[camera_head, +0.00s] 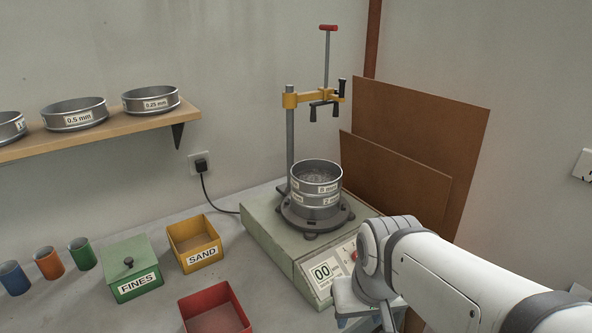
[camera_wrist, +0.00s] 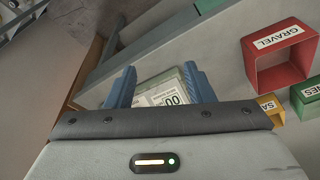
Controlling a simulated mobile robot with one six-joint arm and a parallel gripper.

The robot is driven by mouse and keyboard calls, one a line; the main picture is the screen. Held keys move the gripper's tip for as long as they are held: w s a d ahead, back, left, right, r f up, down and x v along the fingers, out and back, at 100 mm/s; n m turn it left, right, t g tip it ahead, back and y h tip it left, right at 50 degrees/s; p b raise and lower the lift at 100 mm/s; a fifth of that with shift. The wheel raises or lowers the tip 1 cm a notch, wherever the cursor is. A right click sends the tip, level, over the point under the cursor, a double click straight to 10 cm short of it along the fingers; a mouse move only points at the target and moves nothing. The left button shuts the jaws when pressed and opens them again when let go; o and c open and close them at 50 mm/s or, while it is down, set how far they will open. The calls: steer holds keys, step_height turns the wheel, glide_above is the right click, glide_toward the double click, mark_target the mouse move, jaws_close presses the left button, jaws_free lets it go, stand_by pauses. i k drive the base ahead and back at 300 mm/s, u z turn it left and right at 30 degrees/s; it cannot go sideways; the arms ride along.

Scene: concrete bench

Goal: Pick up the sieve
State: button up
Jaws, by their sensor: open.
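A stack of grey metal sieves (camera_head: 316,189) sits on the round plate of the sieve shaker (camera_head: 268,238); their labels are small, and one seems to read 2 mm. Other sieves stand on the wall shelf: one labelled 0.5 mm (camera_head: 75,115), one labelled 0.25 mm (camera_head: 151,100), and one cut off at the left edge (camera_head: 10,126). My gripper (camera_wrist: 160,88) is open with its blue fingers apart. The shaker's front panel (camera_wrist: 160,92) shows beyond and between them, and no sieve is between them. In the head view my gripper is low, near the shaker's front corner, partly out of frame.
A yellow clamp (camera_head: 312,98) on a post stands over the stack. Brown boards (camera_head: 415,125) lean behind the shaker. A yellow SAND box (camera_head: 194,243), green FINES box (camera_head: 131,268), red GRAVEL box (camera_head: 214,308) and coloured cups (camera_head: 48,263) stand on the left of the bench.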

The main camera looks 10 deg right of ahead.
mark_target(313, 176)
steer(key=u, duration=2.95)
steer(key=k, duration=1.4)
steer(key=z, duration=1.95)
steer(key=i, duration=0.95)
steer(key=u, duration=0.05)
